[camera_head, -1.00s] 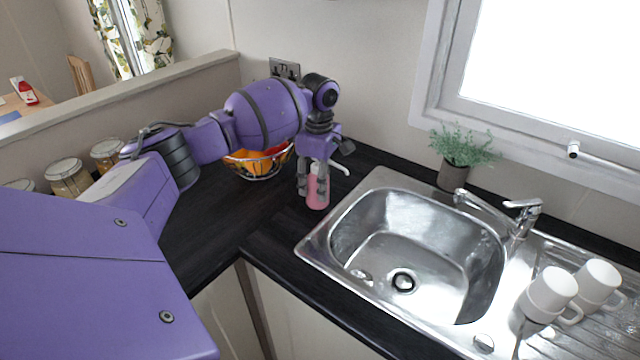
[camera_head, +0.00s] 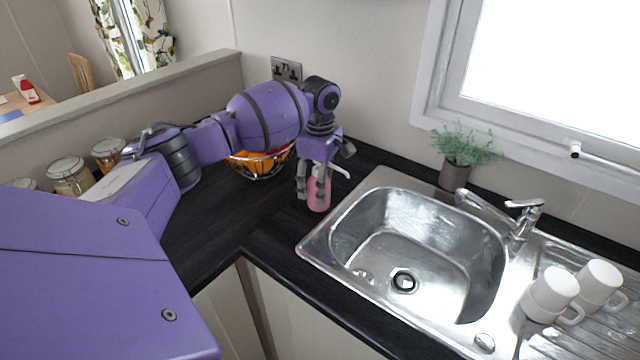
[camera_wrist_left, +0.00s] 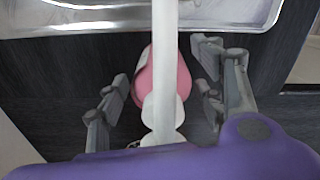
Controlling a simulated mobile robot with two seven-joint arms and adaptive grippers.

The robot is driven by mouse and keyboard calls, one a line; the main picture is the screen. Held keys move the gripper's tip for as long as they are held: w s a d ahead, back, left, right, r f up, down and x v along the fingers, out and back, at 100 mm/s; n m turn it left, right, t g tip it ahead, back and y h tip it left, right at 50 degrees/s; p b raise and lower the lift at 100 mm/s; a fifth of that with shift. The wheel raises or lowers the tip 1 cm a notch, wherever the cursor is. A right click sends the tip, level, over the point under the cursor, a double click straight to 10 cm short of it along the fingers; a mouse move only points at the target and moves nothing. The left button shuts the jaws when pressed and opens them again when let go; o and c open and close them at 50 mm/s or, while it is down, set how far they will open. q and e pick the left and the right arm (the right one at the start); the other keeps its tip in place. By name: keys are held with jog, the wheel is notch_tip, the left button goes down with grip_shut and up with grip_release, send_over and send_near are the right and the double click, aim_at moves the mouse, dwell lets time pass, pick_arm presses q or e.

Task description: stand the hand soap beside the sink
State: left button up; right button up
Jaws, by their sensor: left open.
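The hand soap is a pink bottle (camera_head: 319,195) with a white pump top. It stands upright on the dark worktop, just left of the sink (camera_head: 330,222). My left gripper (camera_head: 310,190) is at the bottle, pointing down, with its fingers around it. In the left wrist view the white pump and pink body (camera_wrist_left: 146,75) of the soap lie between the two open fingers (camera_wrist_left: 165,95), with gaps on both sides. The gripper partly hides the bottle in the head view. My right gripper is not in view.
A wire fruit bowl (camera_head: 262,172) stands behind my left forearm, close to the gripper. A potted plant (camera_head: 454,176) and the tap (camera_head: 515,215) are behind the sink. White mugs (camera_head: 550,292) stand on the drainer. Dark worktop in front of the bottle is clear.

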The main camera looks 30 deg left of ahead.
pick_arm(q)
notch_tip(320, 180, up, 12)
jog(key=shift+p, duration=0.35)
